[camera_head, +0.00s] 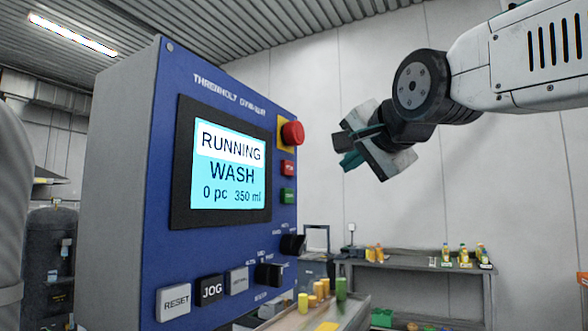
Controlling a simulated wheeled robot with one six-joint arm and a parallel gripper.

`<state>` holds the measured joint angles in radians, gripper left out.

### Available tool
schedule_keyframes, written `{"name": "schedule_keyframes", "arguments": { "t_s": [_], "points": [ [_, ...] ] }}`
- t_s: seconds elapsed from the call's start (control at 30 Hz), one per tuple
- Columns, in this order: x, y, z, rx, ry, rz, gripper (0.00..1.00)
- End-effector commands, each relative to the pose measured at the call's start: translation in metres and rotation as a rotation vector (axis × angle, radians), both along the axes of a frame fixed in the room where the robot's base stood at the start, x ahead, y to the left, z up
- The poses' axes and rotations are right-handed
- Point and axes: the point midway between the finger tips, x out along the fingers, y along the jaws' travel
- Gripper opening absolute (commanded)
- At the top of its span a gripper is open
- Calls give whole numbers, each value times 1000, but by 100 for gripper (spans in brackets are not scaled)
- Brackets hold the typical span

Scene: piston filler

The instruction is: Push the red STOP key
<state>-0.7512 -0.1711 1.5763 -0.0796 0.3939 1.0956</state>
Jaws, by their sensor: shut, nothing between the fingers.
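The blue control panel (160,200) stands at the left, seen at an angle. A small red key (288,167) sits at its right edge, below the red mushroom button (292,134) and above a green key (288,196). The red key's lettering is too small to read surely. The screen (228,168) reads RUNNING, WASH, 0 pc, 350 ml. My gripper (348,160) is shut and empty, to the right of the red key in the picture, with its teal fingers pointing left and down. It appears apart from the panel. Nothing hides the red key.
Lower on the panel are the RESET key (174,303), the JOG key (211,290), a grey key (237,281) and two black rotary knobs, one upper (292,244) and one lower (268,274). A bench (410,264) with bottles stands behind at the right. Space between gripper and panel looks clear.

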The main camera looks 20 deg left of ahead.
Motion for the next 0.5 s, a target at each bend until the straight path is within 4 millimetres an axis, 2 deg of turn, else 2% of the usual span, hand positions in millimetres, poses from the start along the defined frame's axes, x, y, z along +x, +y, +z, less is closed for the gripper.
{"name": "schedule_keyframes", "arguments": {
  "t_s": [0.27, 0.5],
  "points": [
    [1, 16, -1, -3, 0, 3, 0],
    [4, 51, -2, -4, 1, 3, 0]
  ]
}}
